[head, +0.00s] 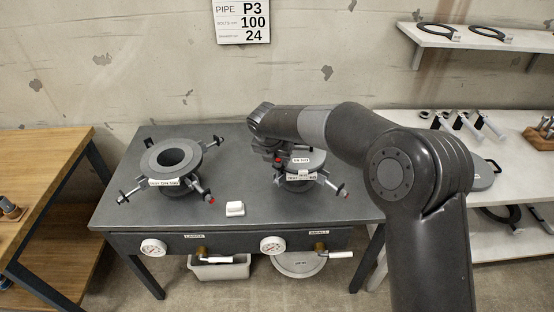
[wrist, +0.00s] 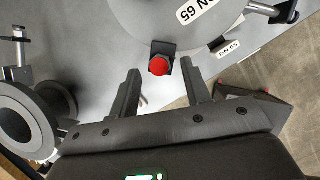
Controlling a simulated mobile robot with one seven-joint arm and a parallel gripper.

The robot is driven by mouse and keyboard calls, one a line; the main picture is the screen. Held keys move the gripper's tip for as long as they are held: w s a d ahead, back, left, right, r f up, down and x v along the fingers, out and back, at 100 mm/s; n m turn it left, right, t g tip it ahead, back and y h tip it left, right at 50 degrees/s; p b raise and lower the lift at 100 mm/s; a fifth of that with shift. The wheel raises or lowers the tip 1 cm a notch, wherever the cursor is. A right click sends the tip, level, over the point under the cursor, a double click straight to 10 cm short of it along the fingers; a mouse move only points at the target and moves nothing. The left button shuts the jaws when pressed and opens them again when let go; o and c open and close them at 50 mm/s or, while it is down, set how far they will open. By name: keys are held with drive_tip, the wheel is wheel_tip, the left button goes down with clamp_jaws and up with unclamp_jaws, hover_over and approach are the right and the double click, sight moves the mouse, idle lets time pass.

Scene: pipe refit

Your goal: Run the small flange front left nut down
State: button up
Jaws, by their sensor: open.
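The small flange (head: 302,180) is a round grey fitting with DN 65 labels, standing on the right half of the bench, partly hidden by my arm. Its grey disc (wrist: 205,22) fills the top of the wrist view. A red-ended bolt on a dark lug (wrist: 159,65) sticks out from its near edge; it appears to be the front left one. My gripper (wrist: 160,82) is open and empty. Its fingers stand left and right of the red end, which lies between and slightly beyond the tips, apart from both. Whether a nut sits behind the red end is hidden.
The large flange (head: 160,178) with swung-out bolts stands on the left; it also shows in the wrist view (wrist: 20,118). A white block (head: 235,208) lies between the flanges. Another small-flange bolt (head: 340,189) juts out right. The bench front (head: 130,220) is clear.

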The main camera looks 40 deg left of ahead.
drive_tip(key=shift+w+f, duration=0.15)
drive_tip(key=shift+f, duration=0.3)
clamp_jaws()
